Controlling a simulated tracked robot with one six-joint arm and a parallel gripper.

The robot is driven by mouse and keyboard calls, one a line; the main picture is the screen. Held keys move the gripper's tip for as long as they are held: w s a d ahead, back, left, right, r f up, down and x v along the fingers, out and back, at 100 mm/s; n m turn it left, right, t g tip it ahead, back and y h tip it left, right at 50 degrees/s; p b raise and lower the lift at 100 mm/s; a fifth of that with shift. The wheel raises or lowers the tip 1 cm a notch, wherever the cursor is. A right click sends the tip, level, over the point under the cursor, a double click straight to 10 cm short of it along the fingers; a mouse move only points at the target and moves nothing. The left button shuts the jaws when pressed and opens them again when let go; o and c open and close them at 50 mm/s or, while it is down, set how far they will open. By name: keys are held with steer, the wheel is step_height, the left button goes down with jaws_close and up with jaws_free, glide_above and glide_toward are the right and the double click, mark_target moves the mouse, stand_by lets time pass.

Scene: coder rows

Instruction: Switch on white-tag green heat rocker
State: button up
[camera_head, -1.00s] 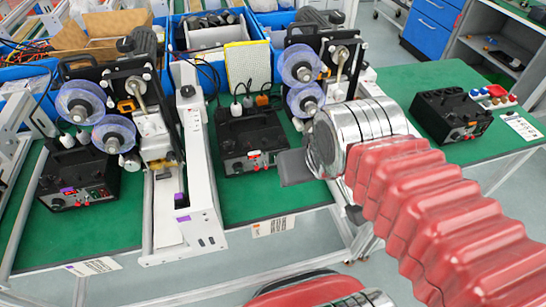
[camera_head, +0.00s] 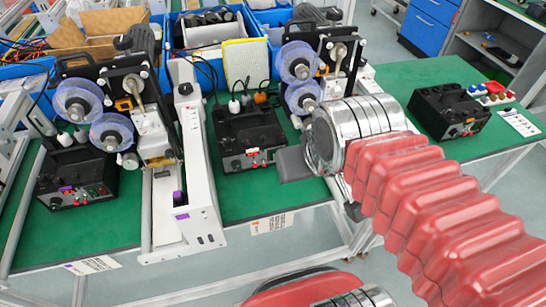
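Three black control boxes stand on the green tables: a left box (camera_head: 75,178), a middle box (camera_head: 248,132) and a right box (camera_head: 447,110). The left box's front carries a purple tag and red parts. The middle box's front has a small white tag (camera_head: 253,150) with red beneath it. The right box's front has small controls too fine to read. My gripper (camera_head: 292,164) shows only as a dark grey part beyond my silver wrist, close to the right of the middle box. Its fingers are mostly hidden.
Two coder machines with clear blue-rimmed reels (camera_head: 298,62) stand beside the boxes. A white rail unit (camera_head: 195,165) lies between the left and middle boxes. Blue bins line the back. Red, blue and white knobs (camera_head: 492,90) sit beyond the right box. Green table (camera_head: 300,200) is bare in front.

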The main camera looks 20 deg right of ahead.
jaws_close()
stand_by(1.3)
